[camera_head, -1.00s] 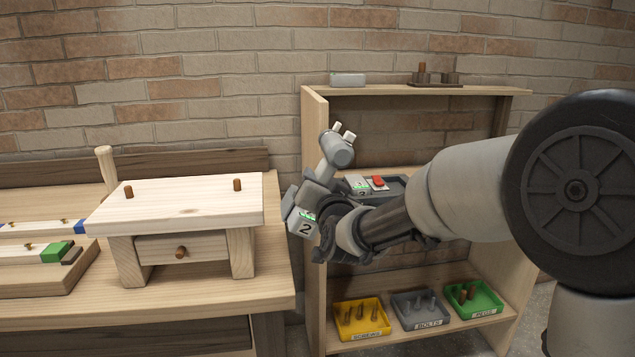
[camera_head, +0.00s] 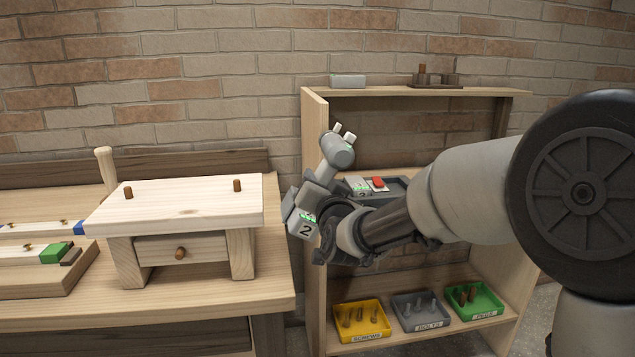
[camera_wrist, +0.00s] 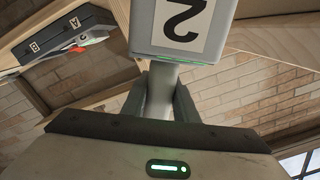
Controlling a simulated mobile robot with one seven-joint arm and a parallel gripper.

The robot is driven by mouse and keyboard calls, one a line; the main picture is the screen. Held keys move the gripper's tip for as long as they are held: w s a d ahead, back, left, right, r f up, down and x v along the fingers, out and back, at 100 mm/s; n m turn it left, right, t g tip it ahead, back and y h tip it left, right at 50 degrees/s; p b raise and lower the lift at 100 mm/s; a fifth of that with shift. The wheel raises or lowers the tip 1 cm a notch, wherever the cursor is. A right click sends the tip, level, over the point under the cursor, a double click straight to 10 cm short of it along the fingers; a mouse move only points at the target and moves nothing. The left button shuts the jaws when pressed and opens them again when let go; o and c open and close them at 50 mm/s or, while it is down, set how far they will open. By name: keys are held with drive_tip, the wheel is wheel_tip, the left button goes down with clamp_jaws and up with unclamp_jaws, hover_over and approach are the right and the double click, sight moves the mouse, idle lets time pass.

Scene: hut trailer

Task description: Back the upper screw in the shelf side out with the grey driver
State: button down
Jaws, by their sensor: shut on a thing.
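My gripper (camera_head: 322,192) is shut on the handle of the grey driver (camera_head: 336,150). The driver's rounded head is above my fingers and its battery base, marked 2, is below them. In the wrist view the driver's handle (camera_wrist: 160,95) sits between my two dark fingers (camera_wrist: 160,100), with the marked base beyond. The shelf side (camera_head: 314,125) is the upright wooden panel at the shelf's left. The driver overlaps its middle in the head view; I cannot tell if they touch. No screw in the panel can be made out.
A dark tray (camera_head: 397,187) with a red-topped item is on the middle shelf. Yellow, grey and green bins (camera_head: 362,337) stand on the bottom shelf. A workbench (camera_head: 200,300) with a small wooden stand (camera_head: 180,205) is at left, close to the shelf.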

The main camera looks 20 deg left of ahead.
drive_tip(key=shift+r+v, duration=0.2)
drive_tip(key=shift+v, duration=1.15)
drive_tip(key=d, duration=0.8)
drive_tip(key=shift+w, duration=0.2)
drive_tip(key=shift+d, duration=0.1)
drive_tip(key=w+d+f+m+t+h, duration=0.1)
drive_tip(key=d+f+m+h, duration=0.3)
drive_tip(key=d, duration=0.6)
drive_tip(key=w+d+f+t+h, duration=0.15)
drive_tip(key=d+f, duration=0.35)
drive_tip(key=d, duration=0.6)
drive_tip(key=d+f+m+h, duration=0.2)
drive_tip(key=d+f+h, duration=0.25)
drive_tip(key=d, duration=0.55)
wheel_tip(320, 180, up, 28)
drive_tip(key=p, duration=2.8)
drive_tip(key=shift+d+y, duration=0.25)
drive_tip(key=shift+y, duration=0.05)
drive_tip(key=shift+f, duration=0.2)
